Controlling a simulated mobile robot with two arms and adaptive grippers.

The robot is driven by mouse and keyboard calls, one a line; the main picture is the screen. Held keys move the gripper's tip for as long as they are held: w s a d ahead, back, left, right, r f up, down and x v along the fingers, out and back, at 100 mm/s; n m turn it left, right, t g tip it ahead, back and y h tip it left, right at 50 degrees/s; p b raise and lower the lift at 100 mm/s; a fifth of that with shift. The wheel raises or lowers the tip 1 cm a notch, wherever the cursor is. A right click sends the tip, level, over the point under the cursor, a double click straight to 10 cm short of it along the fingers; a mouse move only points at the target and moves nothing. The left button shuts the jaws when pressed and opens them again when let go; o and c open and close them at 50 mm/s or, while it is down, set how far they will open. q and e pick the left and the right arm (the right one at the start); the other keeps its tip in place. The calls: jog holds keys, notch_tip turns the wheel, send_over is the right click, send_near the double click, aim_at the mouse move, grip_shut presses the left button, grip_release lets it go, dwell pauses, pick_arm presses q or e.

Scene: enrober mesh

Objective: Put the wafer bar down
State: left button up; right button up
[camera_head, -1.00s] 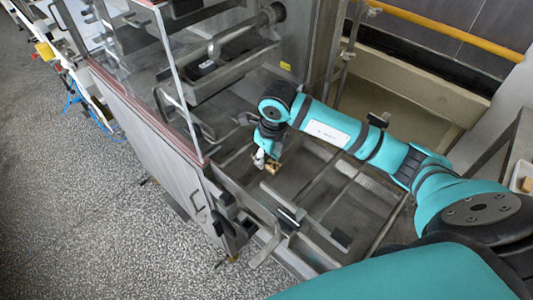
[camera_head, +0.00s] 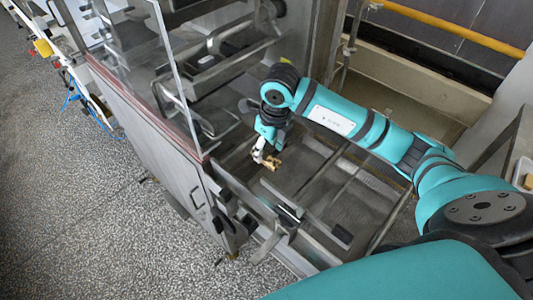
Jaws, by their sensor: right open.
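My right gripper (camera_head: 261,153) hangs at the end of the teal arm, low over the mesh bed of the machine (camera_head: 335,187). It is open and small in view. The wafer bar (camera_head: 272,161), a small golden-tan piece, shows right beside the fingertips. I cannot tell whether it touches a finger or rests fully on the mesh. My left gripper is not in view.
A clear upright panel (camera_head: 178,75) and the grey machine housing stand left of the arm. Metal rails and a cross bar (camera_head: 290,214) edge the bed at the front. A tan trough (camera_head: 425,85) lies behind. Speckled floor is open at the left.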

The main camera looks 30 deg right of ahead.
aim_at(271, 160)
notch_tip(271, 160, up, 9)
jog(key=s+b, duration=0.1)
jog(key=b, duration=0.1)
jog(key=shift+s+d, duration=0.15)
jog(key=shift+d, duration=0.05)
dwell(0.4)
